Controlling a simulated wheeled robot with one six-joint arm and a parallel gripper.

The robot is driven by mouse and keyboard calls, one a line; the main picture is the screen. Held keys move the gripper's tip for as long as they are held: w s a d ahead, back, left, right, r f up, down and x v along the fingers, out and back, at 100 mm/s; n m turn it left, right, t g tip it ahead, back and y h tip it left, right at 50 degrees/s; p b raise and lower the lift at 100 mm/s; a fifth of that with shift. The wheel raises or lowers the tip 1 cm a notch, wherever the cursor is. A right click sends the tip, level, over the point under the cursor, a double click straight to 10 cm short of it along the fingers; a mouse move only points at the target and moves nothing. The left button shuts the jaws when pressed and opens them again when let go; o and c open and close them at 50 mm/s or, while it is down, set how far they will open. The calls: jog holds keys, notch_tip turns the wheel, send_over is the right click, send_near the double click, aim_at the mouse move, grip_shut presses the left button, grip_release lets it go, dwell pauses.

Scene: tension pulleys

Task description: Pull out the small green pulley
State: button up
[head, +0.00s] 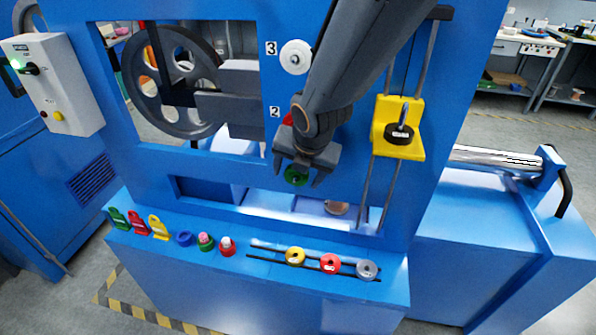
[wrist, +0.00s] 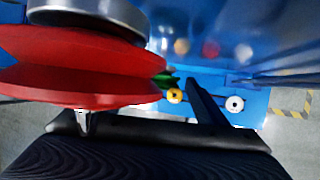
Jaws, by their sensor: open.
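A small green pulley (head: 296,176) sits on the blue machine face below the number 2 mark. My gripper (head: 299,174) reaches down in front of it, open, with one finger to each side of it. I cannot tell whether the fingers touch it. In the wrist view only a small green part (wrist: 167,79) shows, mostly hidden behind a large red pulley. One dark finger (wrist: 208,112) shows to the right of it. The red pulley (wrist: 80,68) fills the left foreground; in the head view my arm hides most of it.
A white pulley (head: 296,57) sits by the number 3 mark. A yellow block (head: 398,127) rides on vertical rods to the right. A large flywheel (head: 172,82) is at left. The front ledge (head: 330,292) holds coloured knobs, tags and discs.

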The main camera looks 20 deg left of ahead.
aim_at(294, 184)
jog(key=c, duration=1.2)
jog(key=shift+s+d+b, duration=0.2)
jog(key=shift+s+b, duration=0.85)
jog(key=shift+s, duration=0.75)
jog(key=shift+s+d+b, duration=0.15)
jog(key=shift+s+b, duration=0.5)
jog(key=shift+s, duration=0.4)
jog(key=shift+s+d+b, duration=0.2)
jog(key=shift+s+b, duration=0.75)
jog(key=shift+s, duration=1.05)
